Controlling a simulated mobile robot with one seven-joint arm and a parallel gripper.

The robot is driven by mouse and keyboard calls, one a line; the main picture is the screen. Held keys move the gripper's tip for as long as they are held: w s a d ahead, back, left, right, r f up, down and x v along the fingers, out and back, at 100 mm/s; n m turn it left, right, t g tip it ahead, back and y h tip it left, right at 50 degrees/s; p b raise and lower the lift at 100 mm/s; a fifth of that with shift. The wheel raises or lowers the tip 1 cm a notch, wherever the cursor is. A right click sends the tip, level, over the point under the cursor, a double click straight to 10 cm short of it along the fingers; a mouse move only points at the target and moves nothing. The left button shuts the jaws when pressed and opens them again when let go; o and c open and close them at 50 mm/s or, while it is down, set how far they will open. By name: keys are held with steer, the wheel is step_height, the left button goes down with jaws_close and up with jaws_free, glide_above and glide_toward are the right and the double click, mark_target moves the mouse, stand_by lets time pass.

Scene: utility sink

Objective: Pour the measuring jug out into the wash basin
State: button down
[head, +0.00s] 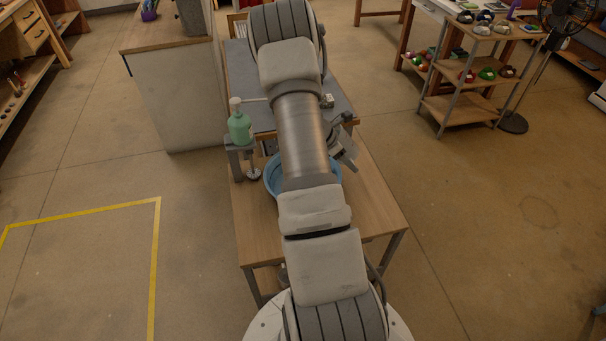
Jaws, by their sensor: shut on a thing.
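The blue wash basin (271,181) stands on the wooden table, and my arm covers most of it. Its left rim shows left of my arm, and a small part shows on the right. My gripper (345,158) shows only in part, just right of my arm and near the basin's far right side. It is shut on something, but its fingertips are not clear. I cannot make out the measuring jug; my arm hides the area around the gripper. Whether the jug is upright or tilted cannot be told.
A green pump bottle (240,128) stands on a small raised stand left of the basin. A round brush (253,173) is below it. The wooden table (375,215) is bare at its front right. A grey counter (240,80) lies behind; a shelf cart (470,75) stands far right.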

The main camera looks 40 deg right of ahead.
steer(key=shift+w+a+g+h+b, duration=0.25)
steer(key=shift+h+b, duration=0.35)
steer(key=shift+b, duration=0.95)
steer(key=shift+s+d+f+g+h+b, duration=0.25)
steer(key=shift+h+b, duration=0.35)
steer(key=shift+b, duration=0.65)
steer(key=shift+w+r+g+h+b, duration=0.1)
steer(key=shift+g+h+b, duration=0.35)
steer(key=shift+b, duration=0.75)
steer(key=shift+f+g+h+b, duration=0.25)
steer(key=shift+f+h+b, duration=0.65)
steer(key=shift+b, duration=1.15)
steer(key=shift+g+h+b, duration=0.3)
steer(key=shift+h+b, duration=0.35)
steer(key=shift+b, duration=0.65)
steer(key=shift+w+a+f+g+h+b, duration=0.1)
steer(key=shift+w+a+g+h+b, duration=0.1)
steer(key=shift+a+h+b, duration=0.3)
steer(key=shift+w+a+f+g+h+b, duration=0.1)
steer(key=shift+w+a+g+h+b, duration=0.1)
steer(key=shift+a+h+b, duration=0.25)
steer(key=shift+r, duration=0.2)
